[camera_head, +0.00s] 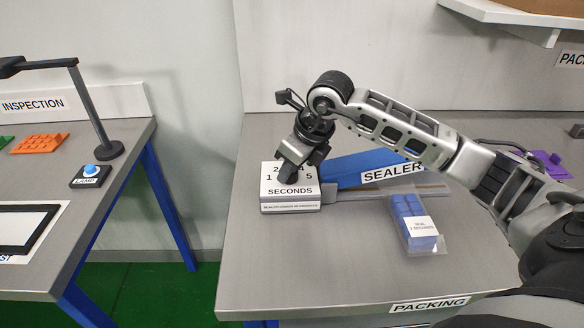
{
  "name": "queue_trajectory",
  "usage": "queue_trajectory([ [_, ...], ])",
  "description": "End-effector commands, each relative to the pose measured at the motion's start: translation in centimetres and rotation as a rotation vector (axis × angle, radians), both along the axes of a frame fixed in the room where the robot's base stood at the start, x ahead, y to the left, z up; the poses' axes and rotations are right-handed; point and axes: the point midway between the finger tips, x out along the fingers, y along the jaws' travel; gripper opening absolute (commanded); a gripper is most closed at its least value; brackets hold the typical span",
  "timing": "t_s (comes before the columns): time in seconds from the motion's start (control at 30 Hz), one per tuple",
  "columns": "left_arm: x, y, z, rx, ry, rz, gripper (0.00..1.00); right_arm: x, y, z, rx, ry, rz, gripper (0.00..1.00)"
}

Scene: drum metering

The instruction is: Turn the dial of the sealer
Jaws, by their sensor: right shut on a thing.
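The sealer (345,171) is a long blue bar with a SEALER label, lying on the grey packing table. My right gripper (290,172) points down onto the middle of this plate and is shut on the dial's knob. The gripper hides the knob, its pointer and the top middle of the scale, so the setting cannot be read. My left gripper is not in view.
A clear bag of blue pieces (408,215), labelled SEAL 2 SECONDS, lies in front of the sealer. My right arm crosses above the sealer. A purple object (550,164) is at the right. The inspection table (125,137) stands left across a gap. The packing table's front left (270,260) is clear.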

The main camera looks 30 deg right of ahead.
Motion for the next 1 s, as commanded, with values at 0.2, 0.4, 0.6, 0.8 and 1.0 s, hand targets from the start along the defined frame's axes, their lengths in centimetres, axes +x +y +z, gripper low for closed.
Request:
queue_trajectory([
  [0.2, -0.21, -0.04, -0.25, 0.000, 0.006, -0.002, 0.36, 0.07, -0.01, 0.21, 0.000, -0.005, -0.038, 0.09],
  [0.4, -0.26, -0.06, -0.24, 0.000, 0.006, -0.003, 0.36, 0.08, -0.03, 0.24, 0.001, -0.005, -0.043, 0.09],
  [0.6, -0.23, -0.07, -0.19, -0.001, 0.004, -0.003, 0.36, 0.09, -0.04, 0.26, 0.001, -0.005, -0.042, 0.38],
  [0.8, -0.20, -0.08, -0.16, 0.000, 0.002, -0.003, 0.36, 0.05, -0.02, 0.16, 0.000, -0.003, -0.040, 0.54],
  [1.0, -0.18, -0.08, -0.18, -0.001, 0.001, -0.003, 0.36, -0.05, -0.05, 0.34, 0.000, -0.002, -0.039, 0.54],
])
